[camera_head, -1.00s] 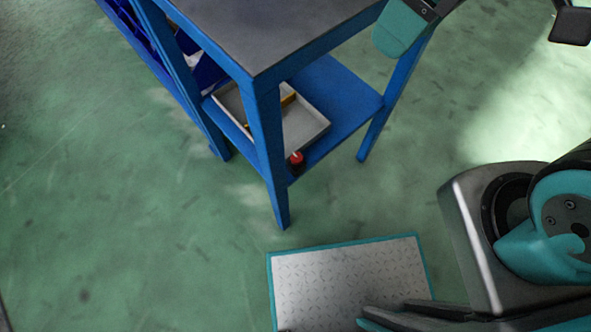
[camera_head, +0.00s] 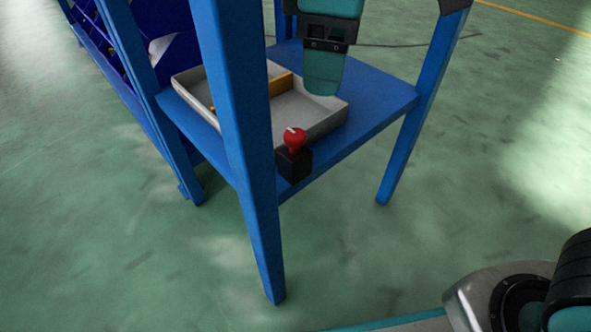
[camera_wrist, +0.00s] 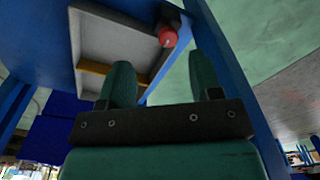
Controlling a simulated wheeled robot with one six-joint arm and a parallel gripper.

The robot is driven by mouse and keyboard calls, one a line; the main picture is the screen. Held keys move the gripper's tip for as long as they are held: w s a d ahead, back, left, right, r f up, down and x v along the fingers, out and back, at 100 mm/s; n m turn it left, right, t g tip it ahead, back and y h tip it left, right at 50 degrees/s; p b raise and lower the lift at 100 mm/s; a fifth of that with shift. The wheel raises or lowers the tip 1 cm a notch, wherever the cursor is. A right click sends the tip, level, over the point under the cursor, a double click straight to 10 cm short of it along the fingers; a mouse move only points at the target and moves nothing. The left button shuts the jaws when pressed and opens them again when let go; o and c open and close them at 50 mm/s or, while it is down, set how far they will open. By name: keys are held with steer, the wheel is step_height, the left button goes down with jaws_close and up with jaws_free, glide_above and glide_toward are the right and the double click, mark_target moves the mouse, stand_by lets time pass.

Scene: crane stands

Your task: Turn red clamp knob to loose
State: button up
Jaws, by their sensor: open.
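The red clamp knob (camera_head: 295,139) sits on a small black block (camera_head: 294,163) at the front edge of the blue lower shelf, just right of the near table leg. A pale mark shows on its top. It also shows in the wrist view as a red round knob (camera_wrist: 168,36), beyond the fingers and between their tips. My gripper (camera_head: 322,75) hangs over the tray, above and to the right of the knob in the head view, apart from it. In the wrist view my gripper (camera_wrist: 158,75) has its two green fingers spread with nothing between them.
A grey tray (camera_head: 325,122) with a yellow item (camera_head: 281,83) lies on the blue shelf (camera_head: 385,93) behind the knob. The blue table leg (camera_head: 240,140) stands close at the knob's left. Blue bins (camera_head: 165,25) are at upper left. The green floor in front is clear.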

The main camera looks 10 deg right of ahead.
mark_target(296, 134)
steer(key=shift+n+h, duration=0.3)
steer(key=shift+n, duration=0.6)
steer(key=a+f+b, duration=0.2)
steer(key=a, duration=0.1)
steer(key=shift+w+a+f+b, duration=0.15)
steer(key=shift+a+b, duration=0.1)
steer(key=shift+b, duration=0.05)
step_height(296, 134, down, 7)
steer(key=b, duration=0.6)
steer(key=c, duration=0.9)
steer(key=shift+c, duration=0.2)
